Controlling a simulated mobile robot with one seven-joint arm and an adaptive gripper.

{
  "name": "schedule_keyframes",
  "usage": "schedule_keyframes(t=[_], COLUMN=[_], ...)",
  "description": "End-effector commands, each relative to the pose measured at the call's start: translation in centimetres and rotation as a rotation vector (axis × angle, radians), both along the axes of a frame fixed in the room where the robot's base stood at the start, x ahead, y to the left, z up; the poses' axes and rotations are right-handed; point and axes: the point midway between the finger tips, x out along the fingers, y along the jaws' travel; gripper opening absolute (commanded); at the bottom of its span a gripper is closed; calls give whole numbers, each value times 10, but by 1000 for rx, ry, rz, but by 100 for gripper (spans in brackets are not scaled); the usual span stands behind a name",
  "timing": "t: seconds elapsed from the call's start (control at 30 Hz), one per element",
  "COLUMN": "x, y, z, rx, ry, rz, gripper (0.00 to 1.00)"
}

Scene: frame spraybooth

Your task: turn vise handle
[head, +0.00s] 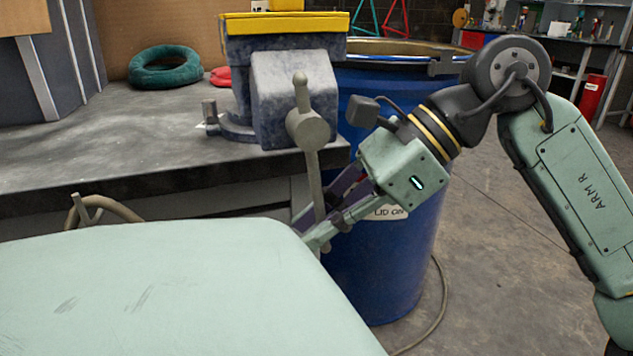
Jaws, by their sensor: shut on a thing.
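The vise (292,92), blue-grey with a yellow top, stands at the front edge of the workbench. Its grey handle (311,158) hangs from the round screw head at the front, nearly upright, with one knobbed end above the head and the longer part reaching down below the bench edge. My gripper (315,224) comes in from the right and is shut on the lower part of the handle.
A blue drum (390,255) with a "LID ON" label stands right behind my gripper. The grey workbench (120,150) holds a green coil (165,68) at the back. A hose (440,300) lies on the floor at the right of the drum. The floor further right is open.

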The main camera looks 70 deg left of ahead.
Motion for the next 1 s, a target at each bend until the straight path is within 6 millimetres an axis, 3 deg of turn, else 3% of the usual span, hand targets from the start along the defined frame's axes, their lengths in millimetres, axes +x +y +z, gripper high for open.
schedule_keyframes(t=[0.43, 0.47, 0.73, 1.0], x=[-1, -1, 0, 0], y=[-7, -6, -5, -4], z=[-3, -3, -2, -2], rx=[-14, -14, -12, -11], ry=[-17, -17, -14, -12], rz=[17, 17, 14, 11], gripper=[0, 10, 28, 30])
